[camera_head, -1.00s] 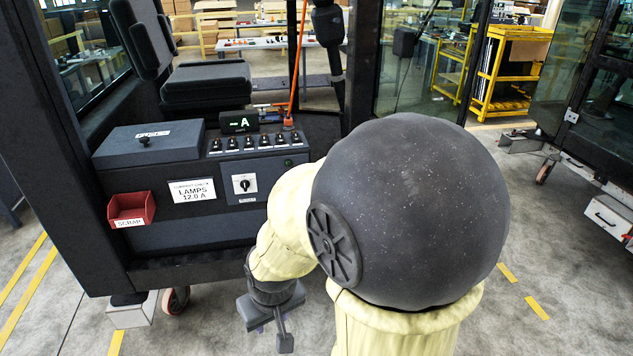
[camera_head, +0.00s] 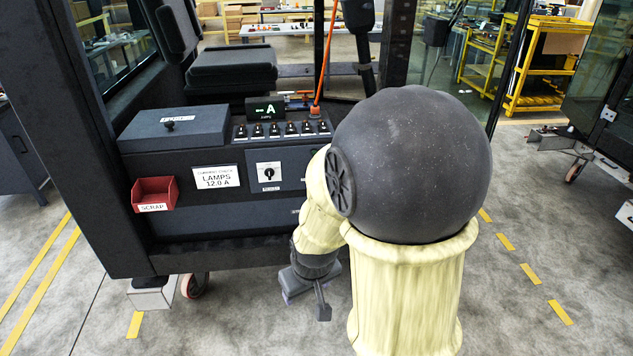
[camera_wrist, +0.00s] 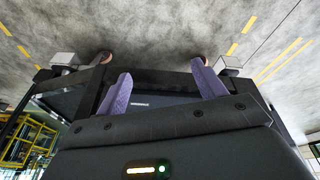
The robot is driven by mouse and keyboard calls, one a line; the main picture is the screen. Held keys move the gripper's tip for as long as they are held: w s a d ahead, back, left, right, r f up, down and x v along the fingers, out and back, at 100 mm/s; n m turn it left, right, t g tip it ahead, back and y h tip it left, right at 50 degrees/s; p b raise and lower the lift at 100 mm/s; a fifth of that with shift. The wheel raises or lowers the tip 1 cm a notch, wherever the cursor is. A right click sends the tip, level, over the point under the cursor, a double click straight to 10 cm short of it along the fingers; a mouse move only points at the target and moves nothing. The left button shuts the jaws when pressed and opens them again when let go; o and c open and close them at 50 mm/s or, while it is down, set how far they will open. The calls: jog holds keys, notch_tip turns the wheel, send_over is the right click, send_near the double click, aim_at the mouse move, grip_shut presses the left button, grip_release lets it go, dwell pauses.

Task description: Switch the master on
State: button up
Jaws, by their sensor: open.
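The switch panel (camera_head: 220,172) is on the front of the dark cab. A black rotary knob (camera_head: 269,174) sits on a white plate there, right of a label reading LAMPS 12.0 A (camera_head: 216,178). Which of these controls is the master, and the knob's setting, are too small to read. My gripper (camera_head: 308,286) hangs below and right of the knob, apart from the panel and low over the floor. In the wrist view my gripper (camera_wrist: 162,88) is open, its two purple fingers spread with nothing held between them.
A red SCRAP bin (camera_head: 154,194) hangs at left. A grey lidded box (camera_head: 174,128) stands above it. An orange rod (camera_head: 325,60) rises behind. Floor in front is clear.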

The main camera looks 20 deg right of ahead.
jog(key=w+d+f+n+t+h+b, duration=0.2)
jog(key=w+d+f+n+h+b, duration=0.15)
jog(key=w+d+f+n, duration=0.55)
jog(key=w+d+f+n+t+h+b, duration=0.2)
jog(key=w+d+f+t+h, duration=0.25)
jog(key=d, duration=0.85)
jog(key=w+a+r+n+t+y+b, duration=0.1)
jog(key=w+a+r+n+t+b, duration=0.1)
jog(key=w+n, duration=0.5)
jog(key=w+a+r+n+t+y+b, duration=0.2)
jog(key=w+n, duration=0.5)
jog(key=n, duration=0.7)
notch_tip(320, 180, up, 2)
jog(key=a+t, duration=0.1)
jog(key=t, duration=0.2)
jog(key=shift+a+r+t, duration=0.2)
jog(key=shift+r+t, duration=0.05)
jog(key=shift+t, duration=0.1)
jog(key=p+x, duration=0.2)
jog(key=x, duration=1.5)
jog(key=shift+w+f, duration=0.2)
jog(key=shift+w, duration=0.05)
